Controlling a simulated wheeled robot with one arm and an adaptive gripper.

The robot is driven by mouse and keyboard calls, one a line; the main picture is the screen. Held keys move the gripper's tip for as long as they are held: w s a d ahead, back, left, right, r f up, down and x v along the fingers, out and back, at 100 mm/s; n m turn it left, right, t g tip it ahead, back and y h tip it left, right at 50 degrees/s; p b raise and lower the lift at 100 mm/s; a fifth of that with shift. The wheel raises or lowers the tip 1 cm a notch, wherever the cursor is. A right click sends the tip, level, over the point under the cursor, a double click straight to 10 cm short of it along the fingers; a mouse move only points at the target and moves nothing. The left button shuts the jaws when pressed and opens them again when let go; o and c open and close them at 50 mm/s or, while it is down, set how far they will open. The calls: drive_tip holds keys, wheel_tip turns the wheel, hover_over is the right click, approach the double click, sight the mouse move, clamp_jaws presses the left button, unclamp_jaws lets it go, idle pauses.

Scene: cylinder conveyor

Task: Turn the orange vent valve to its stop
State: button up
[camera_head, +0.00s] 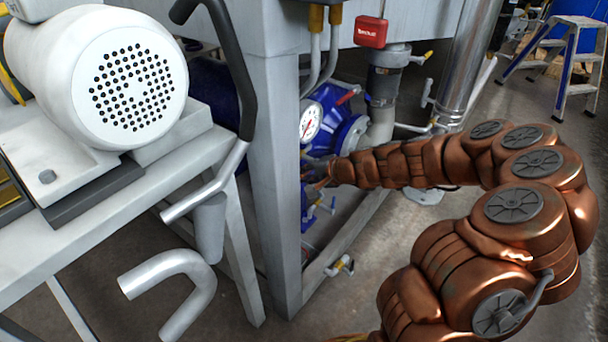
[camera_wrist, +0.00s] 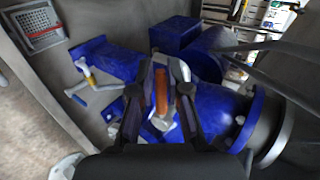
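The orange vent valve (camera_wrist: 161,91) shows in the wrist view as an upright orange handle in front of blue pipework. My gripper (camera_wrist: 162,88) has its two dark fingers on either side of the orange handle. I cannot tell whether the fingers touch it. In the head view, my gripper (camera_head: 318,172) is at the end of my copper-coloured arm, beside the pressure gauge and behind the grey frame post. It is small and partly hidden there, and the orange handle is hard to make out.
A blue pump body (camera_head: 345,125) and white gauge (camera_head: 310,123) sit close to my gripper. The grey post (camera_head: 277,180) stands just left of it. A blue flanged pipe (camera_wrist: 235,115) is at right.

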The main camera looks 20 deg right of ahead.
drive_tip(key=o, duration=0.4)
drive_tip(key=shift+s+r, duration=0.1)
drive_tip(key=v, duration=1.1)
drive_tip(key=shift+s+d, duration=0.2)
drive_tip(key=shift+s, duration=0.15)
drive_tip(key=shift+r, duration=0.15)
drive_tip(key=shift+s, duration=0.1)
